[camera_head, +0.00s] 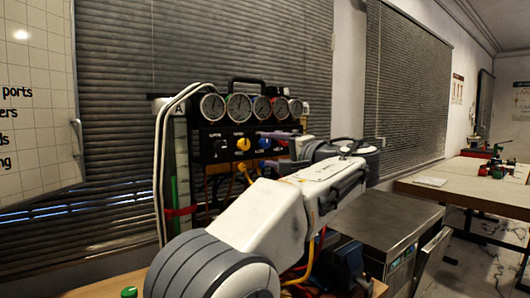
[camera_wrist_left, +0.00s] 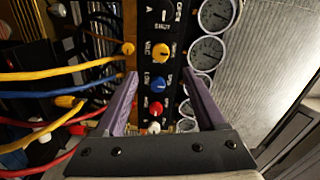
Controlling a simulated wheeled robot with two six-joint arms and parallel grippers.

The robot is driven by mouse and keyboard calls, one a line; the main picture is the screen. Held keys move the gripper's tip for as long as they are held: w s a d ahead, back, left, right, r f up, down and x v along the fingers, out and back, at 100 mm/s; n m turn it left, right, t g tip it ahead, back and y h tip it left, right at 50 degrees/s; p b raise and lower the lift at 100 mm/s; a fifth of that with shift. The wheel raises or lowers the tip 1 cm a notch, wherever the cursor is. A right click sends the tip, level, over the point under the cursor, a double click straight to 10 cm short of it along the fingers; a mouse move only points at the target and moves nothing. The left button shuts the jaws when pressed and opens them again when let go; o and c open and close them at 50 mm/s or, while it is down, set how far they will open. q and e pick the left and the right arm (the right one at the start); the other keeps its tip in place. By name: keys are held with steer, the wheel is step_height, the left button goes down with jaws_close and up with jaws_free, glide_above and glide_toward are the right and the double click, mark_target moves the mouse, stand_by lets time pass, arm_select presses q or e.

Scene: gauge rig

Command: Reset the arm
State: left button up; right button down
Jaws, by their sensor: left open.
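My left arm reaches from the bottom of the head view to the gauge rig (camera_head: 220,146). My left gripper (camera_head: 277,135) is at the right part of its front panel; the purple fingers partly hide that part. In the left wrist view the gripper (camera_wrist_left: 160,76) is open, with its fingers apart on either side of the knob row. A yellow knob (camera_wrist_left: 165,52), a blue knob (camera_wrist_left: 160,84), a red knob (camera_wrist_left: 156,107) and a white knob (camera_wrist_left: 154,127) show there. I see nothing held. Whether the fingers touch the panel is unclear. My right gripper is not in view.
Several round gauges (camera_head: 238,107) line the rig's top. Yellow hoses (camera_wrist_left: 60,74) and red and blue ones crowd one side of the panel. A metal cabinet (camera_head: 385,228) stands right of the rig. A table (camera_head: 470,181) with small items is farther right; floor shows between.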

arm_select(q)
steer(key=s+a+f+m+g+h, duration=0.15)
steer(key=s+f+g+h, duration=0.25)
steer(key=s+f, duration=0.5)
steer(key=s+a+f+m+g+h, duration=0.1)
steer(key=s+a+f+g+h, duration=0.3)
steer(key=f, duration=0.9)
steer(key=s+a+f+n+g+h, duration=0.1)
steer(key=s+f+g, duration=0.1)
steer(key=s+f, duration=0.5)
steer(key=s+a+f+n+g+h, duration=0.1)
steer(key=s+f+n+g+h, duration=0.15)
steer(key=s, duration=0.85)
steer(key=s+a+f+n+g, duration=0.1)
steer(key=s+f+g, duration=0.1)
steer(key=s+f, duration=0.55)
step_height(320, 180, up, 16)
steer(key=s+p, duration=0.1)
steer(key=p, duration=1.3)
steer(key=shift+f, duration=0.15)
